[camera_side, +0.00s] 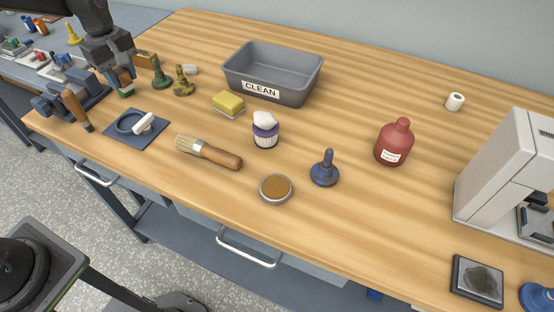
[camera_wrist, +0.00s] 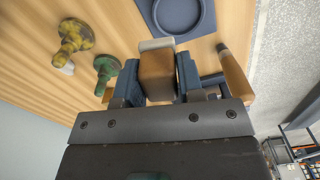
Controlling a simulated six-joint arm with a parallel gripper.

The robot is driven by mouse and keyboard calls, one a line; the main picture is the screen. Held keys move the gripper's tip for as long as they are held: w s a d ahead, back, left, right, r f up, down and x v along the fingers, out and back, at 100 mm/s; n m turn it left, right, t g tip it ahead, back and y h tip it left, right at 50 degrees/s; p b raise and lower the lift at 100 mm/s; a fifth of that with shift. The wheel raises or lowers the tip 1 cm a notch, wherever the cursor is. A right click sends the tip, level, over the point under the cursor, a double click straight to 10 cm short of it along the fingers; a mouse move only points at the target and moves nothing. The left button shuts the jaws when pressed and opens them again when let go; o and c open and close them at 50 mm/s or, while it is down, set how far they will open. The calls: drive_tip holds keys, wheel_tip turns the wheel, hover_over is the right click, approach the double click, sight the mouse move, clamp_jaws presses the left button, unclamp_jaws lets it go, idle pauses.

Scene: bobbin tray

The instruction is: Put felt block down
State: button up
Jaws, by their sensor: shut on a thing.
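My gripper (camera_wrist: 158,85) is shut on the felt block (camera_wrist: 157,72), a brown block with a pale grey layer at its far end. One finger lies on each side of it. In the side view my gripper (camera_side: 121,78) points down at the back left of the bench, and the felt block (camera_side: 125,92) shows partly below the fingers. It is close to the bench top; I cannot tell whether it touches.
Green (camera_side: 160,77) and yellow-olive (camera_side: 183,82) knobbed tools stand right of my gripper, with a brown block (camera_side: 146,60) behind. A blue vise (camera_side: 62,101) and wooden handle (camera_side: 76,110) are left. A blue pad (camera_side: 150,142) with a ring is in front.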

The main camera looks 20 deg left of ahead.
drive_tip(key=w+d+m, duration=0.2)
drive_tip(key=d+m, duration=0.1)
drive_tip(key=d, duration=0.4)
drive_tip(key=w+d+m, duration=0.2)
drive_tip(key=w+d, duration=0.1)
drive_tip(key=d, duration=0.5)
drive_tip(key=m, duration=1)
hover_over(337, 224)
drive_tip(key=f, duration=0.6)
drive_tip(key=shift+a+f, duration=0.25)
drive_tip(key=shift+d+f, duration=0.25)
drive_tip(key=shift+f, duration=1.9)
drive_tip(key=shift+f, duration=0.15)
drive_tip(key=o, duration=0.9)
